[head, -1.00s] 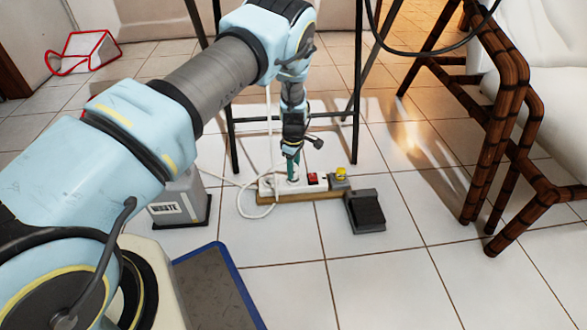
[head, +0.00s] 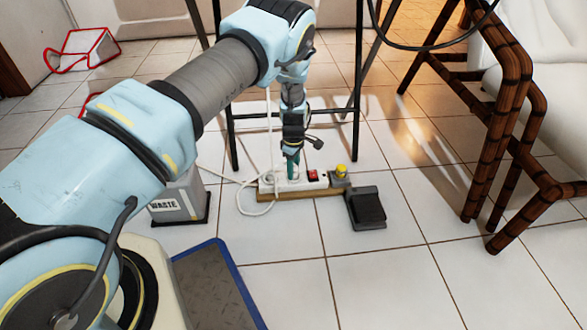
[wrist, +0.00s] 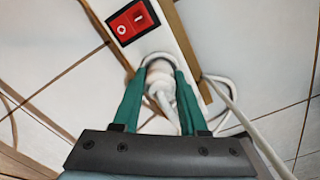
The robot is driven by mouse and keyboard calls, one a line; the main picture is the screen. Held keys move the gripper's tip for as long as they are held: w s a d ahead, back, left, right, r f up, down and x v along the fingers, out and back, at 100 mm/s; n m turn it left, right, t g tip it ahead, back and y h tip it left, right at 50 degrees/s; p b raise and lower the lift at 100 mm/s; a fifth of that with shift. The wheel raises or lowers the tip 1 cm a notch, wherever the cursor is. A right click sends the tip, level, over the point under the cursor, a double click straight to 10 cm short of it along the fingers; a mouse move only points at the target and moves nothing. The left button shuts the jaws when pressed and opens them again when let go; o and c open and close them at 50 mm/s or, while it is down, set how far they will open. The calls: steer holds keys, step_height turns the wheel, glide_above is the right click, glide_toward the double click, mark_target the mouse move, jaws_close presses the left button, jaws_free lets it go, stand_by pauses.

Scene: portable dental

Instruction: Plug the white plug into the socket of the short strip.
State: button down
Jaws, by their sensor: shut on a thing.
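The short strip (head: 303,184) is a white bar with a red rocker switch (wrist: 133,20), lying on a wooden board on the floor. My gripper (head: 292,176) points down over the strip, left of the switch. In the wrist view its green fingers (wrist: 160,88) are shut on the white plug (wrist: 160,72), one on each side. The plug is at the strip's face, with its cable running back between the fingers. The fingers and plug body hide the socket and pins, so I cannot tell how far the plug is in.
A white cable (head: 242,208) loops on the floor beside the strip. A yellow knob (head: 341,169) and a black pedal (head: 366,208) are right of it. A waste bin (head: 180,203) is at left. Dark stool legs (head: 356,95) stand behind. Open tile lies in front.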

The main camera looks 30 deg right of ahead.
steer(key=shift+c, duration=1.8)
jaws_free()
